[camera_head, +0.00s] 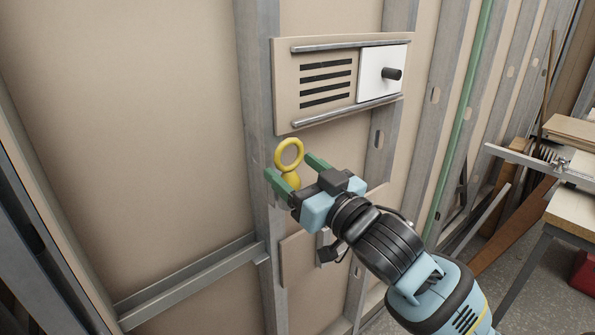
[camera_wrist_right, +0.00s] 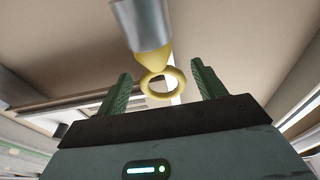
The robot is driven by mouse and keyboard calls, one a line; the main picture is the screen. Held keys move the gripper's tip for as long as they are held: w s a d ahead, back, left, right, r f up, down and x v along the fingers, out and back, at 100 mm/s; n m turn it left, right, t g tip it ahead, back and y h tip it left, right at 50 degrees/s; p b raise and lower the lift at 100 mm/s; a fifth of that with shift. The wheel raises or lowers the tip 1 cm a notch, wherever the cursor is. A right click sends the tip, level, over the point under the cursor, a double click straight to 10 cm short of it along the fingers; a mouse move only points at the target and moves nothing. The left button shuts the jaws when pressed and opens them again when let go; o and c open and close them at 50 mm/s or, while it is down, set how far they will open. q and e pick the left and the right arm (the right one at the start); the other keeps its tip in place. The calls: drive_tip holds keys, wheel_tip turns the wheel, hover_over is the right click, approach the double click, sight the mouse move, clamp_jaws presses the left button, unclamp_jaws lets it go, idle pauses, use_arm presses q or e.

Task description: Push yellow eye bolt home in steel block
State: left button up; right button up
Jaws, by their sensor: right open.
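The yellow eye bolt (camera_head: 289,153) shows its ring upright above a rounded yellow collar in the head view. In the right wrist view the eye bolt (camera_wrist_right: 163,84) has its tapered collar against the end of a grey steel cylinder (camera_wrist_right: 143,22), which looks like the steel block. I cannot tell how deep the bolt sits. The block is not clear in the head view. My right gripper (camera_head: 288,164) is open, its green fingers on either side of the eye bolt. In the wrist view the right gripper (camera_wrist_right: 161,70) shows gaps beside the ring. My left gripper is out of view.
A wall panel (camera_head: 287,95) with dark slots, rails and a white plate with a black knob (camera_head: 392,73) is above the gripper. Metal studs (camera_head: 257,70) run up the wall. A cluttered bench (camera_head: 570,212) stands at the right. The wall at left is bare.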

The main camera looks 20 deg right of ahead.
drive_tip(key=shift+s, duration=0.1)
drive_tip(key=shift+s+d+f, duration=0.15)
drive_tip(key=shift+s, duration=0.2)
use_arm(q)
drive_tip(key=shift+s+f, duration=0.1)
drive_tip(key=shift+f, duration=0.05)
use_arm(e)
drive_tip(key=r+v, duration=0.1)
drive_tip(key=v, duration=0.5)
drive_tip(key=shift+s+f, duration=0.4)
drive_tip(key=shift+f, duration=0.1)
drive_tip(key=shift+d, duration=0.15)
drive_tip(key=s+d+f+m+g+h, duration=0.1)
drive_tip(key=s+f+m+g+h, duration=0.2)
drive_tip(key=f, duration=2.3)
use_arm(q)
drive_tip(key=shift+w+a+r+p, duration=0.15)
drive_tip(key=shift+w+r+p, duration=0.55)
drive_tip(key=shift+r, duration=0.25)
use_arm(e)
drive_tip(key=s+f+n+g+h, duration=0.1)
drive_tip(key=s+f+g, duration=0.5)
drive_tip(key=s+f, duration=1.6)
drive_tip(key=shift+s+g+h, duration=0.4)
drive_tip(key=shift+s, duration=0.45)
